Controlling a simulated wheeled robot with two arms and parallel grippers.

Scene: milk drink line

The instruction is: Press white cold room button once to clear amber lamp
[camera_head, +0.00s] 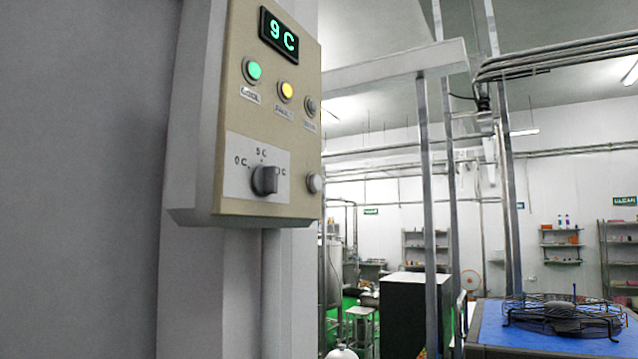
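A beige control panel (235,115) is fixed to the wall post at the left of the view. Its display (279,35) reads 9 C in green. Below it a green lamp (252,70) and an amber lamp (286,91) look lit, and a grey lamp (311,106) looks dark. A dark rotary knob (266,180) sits on a white plate with temperature marks. A round whitish button (314,183) is to the right of the knob, near the panel's right edge. Neither of my grippers is in view.
A large grey wall (80,180) fills the left side. At the lower right a blue-topped table (490,330) carries a round wire-guarded fan (565,314). A black box-like cabinet (405,315) and metal posts (428,200) stand behind. Nothing stands in front of the panel.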

